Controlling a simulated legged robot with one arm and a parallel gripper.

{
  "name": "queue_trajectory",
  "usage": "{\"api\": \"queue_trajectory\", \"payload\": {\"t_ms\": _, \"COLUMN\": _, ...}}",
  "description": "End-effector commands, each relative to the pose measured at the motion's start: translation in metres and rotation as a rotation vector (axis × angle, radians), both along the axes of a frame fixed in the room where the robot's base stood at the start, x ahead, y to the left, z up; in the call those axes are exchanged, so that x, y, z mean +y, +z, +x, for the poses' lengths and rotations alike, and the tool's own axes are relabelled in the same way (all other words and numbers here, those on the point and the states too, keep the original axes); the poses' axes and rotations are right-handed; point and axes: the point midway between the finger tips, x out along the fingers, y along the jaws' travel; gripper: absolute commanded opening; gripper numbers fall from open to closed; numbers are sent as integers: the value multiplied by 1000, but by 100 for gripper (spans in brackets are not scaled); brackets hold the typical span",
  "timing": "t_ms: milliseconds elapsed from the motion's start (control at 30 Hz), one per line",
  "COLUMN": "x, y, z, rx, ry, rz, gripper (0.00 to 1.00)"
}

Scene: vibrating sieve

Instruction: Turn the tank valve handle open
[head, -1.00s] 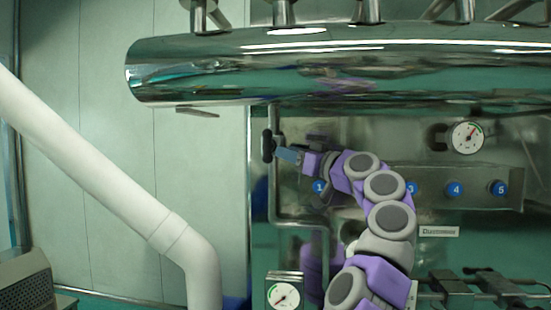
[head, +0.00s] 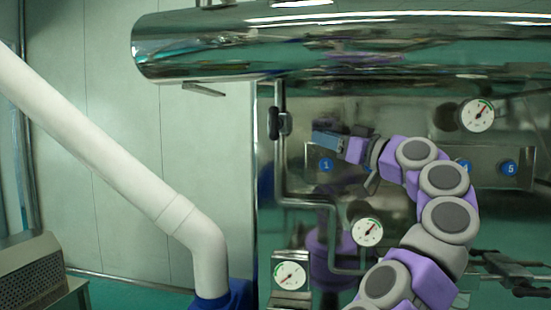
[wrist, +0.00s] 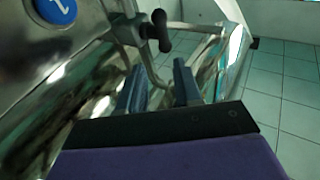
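The black valve handle (head: 286,123) sits on a thin vertical metal pipe below the large shiny tank in the head view. It also shows in the wrist view (wrist: 160,31), at the top middle, as a black grip with a round knob. My gripper (head: 325,138) is to the right of the handle in the head view, with a visible gap between them. In the wrist view my gripper (wrist: 160,85) has its two blue-grey fingers apart, with nothing held between them. The handle is beyond the fingertips there. How far it is turned is hard to tell.
The shiny horizontal tank (head: 350,45) spans the top. A panel with blue numbered buttons (head: 326,165) is behind my gripper. Dial gauges (head: 367,232) and bent piping are below. A thick white pipe (head: 100,140) slopes down on the left. Open tiled floor (wrist: 285,85) shows at right in the wrist view.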

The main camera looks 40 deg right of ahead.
Motion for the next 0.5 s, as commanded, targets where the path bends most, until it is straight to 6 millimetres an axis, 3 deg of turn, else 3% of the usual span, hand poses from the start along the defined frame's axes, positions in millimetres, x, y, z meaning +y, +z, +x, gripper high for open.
{"api": "queue_trajectory", "payload": {"t_ms": 333, "x": 8, "y": -5, "z": 10, "rx": 16, "ry": 39, "rz": 26, "gripper": 34}}
{"api": "queue_trajectory", "payload": {"t_ms": 500, "x": 51, "y": -20, "z": 44, "rx": 95, "ry": 187, "rz": 111, "gripper": 34}}
